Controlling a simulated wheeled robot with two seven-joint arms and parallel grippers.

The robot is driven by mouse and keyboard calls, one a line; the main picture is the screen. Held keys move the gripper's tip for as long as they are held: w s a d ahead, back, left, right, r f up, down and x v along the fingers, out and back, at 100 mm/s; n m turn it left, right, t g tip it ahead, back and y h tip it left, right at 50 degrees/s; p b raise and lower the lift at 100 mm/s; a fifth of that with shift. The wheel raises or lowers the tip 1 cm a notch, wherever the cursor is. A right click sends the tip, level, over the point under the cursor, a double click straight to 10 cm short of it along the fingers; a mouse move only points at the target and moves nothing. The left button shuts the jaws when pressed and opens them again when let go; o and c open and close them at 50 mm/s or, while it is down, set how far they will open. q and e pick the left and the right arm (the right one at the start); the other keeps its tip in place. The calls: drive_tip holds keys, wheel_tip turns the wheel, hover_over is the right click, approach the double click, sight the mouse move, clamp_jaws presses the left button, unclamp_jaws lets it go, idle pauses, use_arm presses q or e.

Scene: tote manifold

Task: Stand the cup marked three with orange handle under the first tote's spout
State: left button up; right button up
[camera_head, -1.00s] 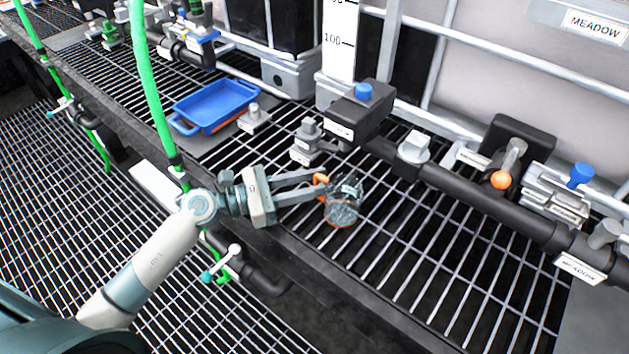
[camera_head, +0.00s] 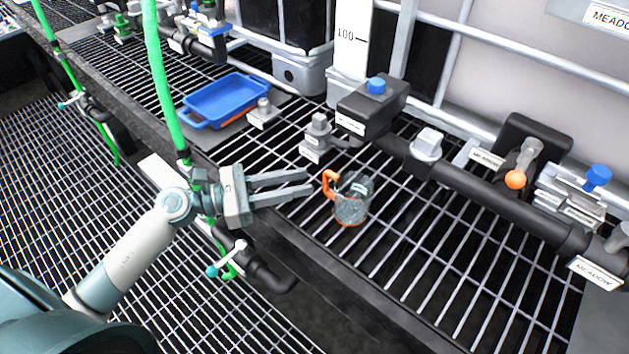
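A clear cup (camera_head: 351,203) with an orange handle (camera_head: 328,184) and an orange base stands upright on the grating in the middle of the head view. Its handle points left, toward my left gripper. I cannot read a mark on it. The black valve block with a blue knob (camera_head: 375,86) is behind the cup. I cannot tell which outlet is the first tote's spout. My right gripper is not in view.
A black pipe (camera_head: 490,195) with valves and MEADOW labels runs along the back right. A blue tray (camera_head: 222,99) lies at the back left. A green hose (camera_head: 160,85) hangs beside my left arm. The grating (camera_head: 440,265) right of the cup is clear.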

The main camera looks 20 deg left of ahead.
use_arm(q)
drive_tip(key=v, duration=0.4)
drive_tip(key=shift+s+a+f+b, duration=0.1)
drive_tip(key=shift+a+f+b, duration=0.05)
drive_tip(key=shift+b, duration=0.25)
drive_tip(key=shift+s+a, duration=0.4)
drive_tip(key=shift+a, duration=0.2)
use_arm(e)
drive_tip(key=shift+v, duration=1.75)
